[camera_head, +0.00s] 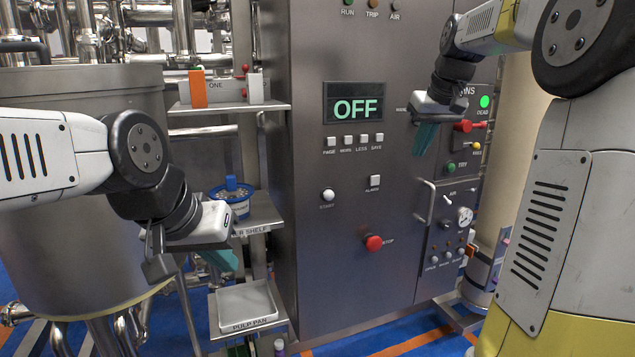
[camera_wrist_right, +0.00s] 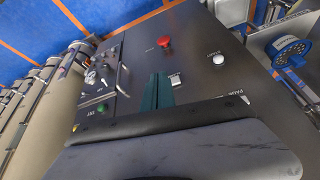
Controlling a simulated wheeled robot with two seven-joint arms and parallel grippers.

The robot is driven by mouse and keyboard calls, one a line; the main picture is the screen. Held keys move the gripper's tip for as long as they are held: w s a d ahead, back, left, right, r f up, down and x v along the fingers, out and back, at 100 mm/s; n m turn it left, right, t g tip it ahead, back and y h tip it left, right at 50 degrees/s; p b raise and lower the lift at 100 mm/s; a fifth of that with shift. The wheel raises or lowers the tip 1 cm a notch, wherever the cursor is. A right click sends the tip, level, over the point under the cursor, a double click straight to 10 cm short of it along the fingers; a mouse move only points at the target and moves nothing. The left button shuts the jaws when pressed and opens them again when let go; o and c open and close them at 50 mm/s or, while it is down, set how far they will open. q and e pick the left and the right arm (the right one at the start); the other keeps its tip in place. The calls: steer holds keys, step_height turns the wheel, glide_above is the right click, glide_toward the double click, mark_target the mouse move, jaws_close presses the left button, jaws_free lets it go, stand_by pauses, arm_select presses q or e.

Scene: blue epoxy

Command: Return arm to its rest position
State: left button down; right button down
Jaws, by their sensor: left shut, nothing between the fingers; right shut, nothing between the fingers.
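My right gripper (camera_head: 426,136) hangs in front of the steel cabinet, at the right of the OFF display, with its teal fingers pointing down. In the right wrist view its teal fingers (camera_wrist_right: 157,92) are together with nothing between them. My left gripper (camera_head: 222,260) is at the lower left, in front of the shelf marked with a partly hidden name. Its teal fingers are shut and empty, pointing down and to the right. The left arm comes in from the left edge and the right arm from the upper right.
The steel cabinet (camera_head: 335,270) carries an OFF display (camera_head: 354,108), a red stop button (camera_head: 374,243) and a door handle (camera_head: 425,205). A large steel tank (camera_head: 70,230) stands at left.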

steer(key=s+a+f, duration=0.3)
steer(key=s+f, duration=0.1)
steer(key=s, duration=0.5)
steer(key=s+a+f+m, duration=0.1)
steer(key=s+a+f, duration=0.2)
steer(key=s, duration=0.6)
steer(key=s+a+f+t+y, duration=0.1)
steer(key=s+a+f, duration=0.3)
steer(key=s, duration=0.5)
steer(key=shift+f, duration=0.35)
